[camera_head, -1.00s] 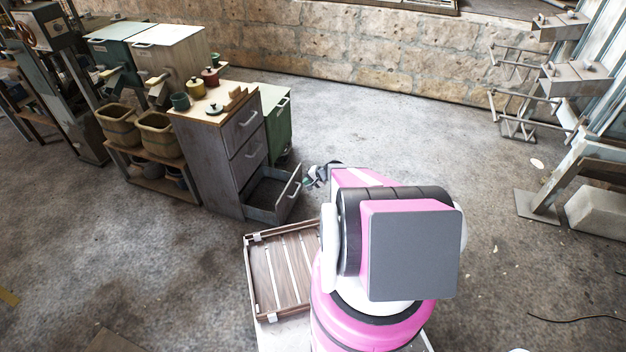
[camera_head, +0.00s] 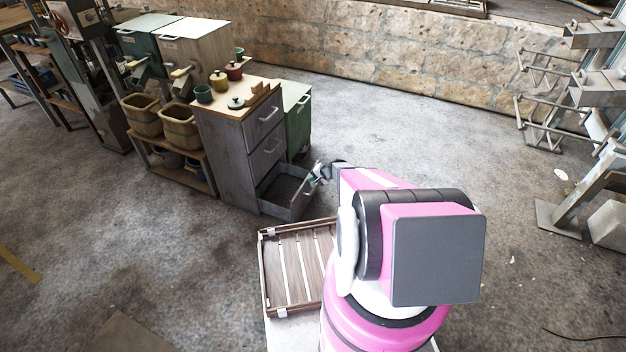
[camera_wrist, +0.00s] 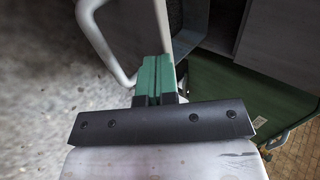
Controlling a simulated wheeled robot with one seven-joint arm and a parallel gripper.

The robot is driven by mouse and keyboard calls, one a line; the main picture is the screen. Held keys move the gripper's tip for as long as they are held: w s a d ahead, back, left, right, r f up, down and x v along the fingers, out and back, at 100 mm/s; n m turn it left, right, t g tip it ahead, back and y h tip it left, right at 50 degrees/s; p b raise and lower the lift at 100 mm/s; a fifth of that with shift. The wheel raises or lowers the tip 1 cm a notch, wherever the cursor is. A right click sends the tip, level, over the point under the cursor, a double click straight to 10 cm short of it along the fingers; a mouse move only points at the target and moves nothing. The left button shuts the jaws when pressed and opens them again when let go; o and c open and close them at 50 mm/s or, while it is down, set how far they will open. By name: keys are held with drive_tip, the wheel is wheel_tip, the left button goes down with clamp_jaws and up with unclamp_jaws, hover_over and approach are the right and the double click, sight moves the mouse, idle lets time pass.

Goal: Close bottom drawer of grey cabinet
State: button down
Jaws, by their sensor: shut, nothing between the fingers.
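The grey cabinet (camera_head: 224,150) stands left of centre in the head view. Its bottom drawer (camera_head: 298,204) is pulled out and looks empty; the two drawers above are closed. My gripper (camera_head: 323,172) is at the outer side of the drawer front, beside its handle. In the wrist view the green fingertips (camera_wrist: 155,70) are together with nothing between them. The pale drawer handle (camera_wrist: 100,42) is just left of them, and the drawer front (camera_wrist: 138,22) is ahead. I cannot tell whether the fingers touch the front.
A green cabinet (camera_head: 298,120) stands behind the grey one; it also fills the right of the wrist view (camera_wrist: 215,95). A slatted wooden tray (camera_head: 296,268) is beside my arm. Pots (camera_head: 219,80) stand on the cabinet top.

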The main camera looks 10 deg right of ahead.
drive_tip(key=w+a, duration=1.2)
drive_tip(key=a, duration=0.4)
drive_tip(key=shift+a, duration=0.2)
drive_tip(key=shift+s+d, duration=0.1)
